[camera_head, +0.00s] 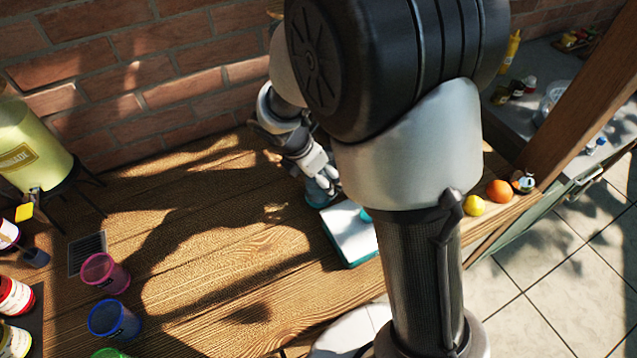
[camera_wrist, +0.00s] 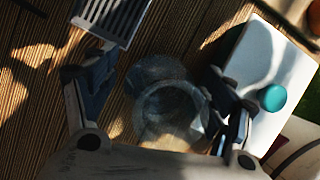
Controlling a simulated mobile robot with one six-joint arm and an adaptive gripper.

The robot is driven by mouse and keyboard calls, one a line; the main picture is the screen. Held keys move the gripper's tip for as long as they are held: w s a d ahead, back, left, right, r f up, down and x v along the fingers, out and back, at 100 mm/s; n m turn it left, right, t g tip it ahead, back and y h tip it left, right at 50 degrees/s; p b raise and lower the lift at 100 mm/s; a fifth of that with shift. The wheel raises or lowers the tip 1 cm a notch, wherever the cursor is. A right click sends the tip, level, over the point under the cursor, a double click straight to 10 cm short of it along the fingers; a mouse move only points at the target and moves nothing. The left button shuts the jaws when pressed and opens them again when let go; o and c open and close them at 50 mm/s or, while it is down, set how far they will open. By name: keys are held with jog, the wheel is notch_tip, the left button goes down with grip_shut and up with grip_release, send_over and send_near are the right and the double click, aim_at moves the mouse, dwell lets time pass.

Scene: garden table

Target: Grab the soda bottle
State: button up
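A clear, see-through round object (camera_wrist: 170,108), seen from above, stands on the wooden table between my fingers in the wrist view. It may be the soda bottle; no label shows. In the head view a bluish clear object (camera_head: 319,192) shows just below my gripper (camera_head: 318,172), partly hidden by it. My gripper (camera_wrist: 160,82) is open, with one finger on each side of the clear object. I cannot tell whether either finger touches it.
A white and teal box (camera_head: 345,235), with a teal round cap (camera_wrist: 272,97), lies close right of my gripper. A lemon (camera_head: 474,205) and an orange (camera_head: 499,190) sit farther right. Pink (camera_head: 104,274) and blue (camera_head: 113,318) cups stand left. The table's middle-left is clear.

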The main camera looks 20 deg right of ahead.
jog(key=c, duration=1.5)
jog(key=shift+r, duration=0.15)
notch_tip(320, 180, up, 20)
jog(key=p, duration=0.7)
jog(key=shift+f, duration=0.2)
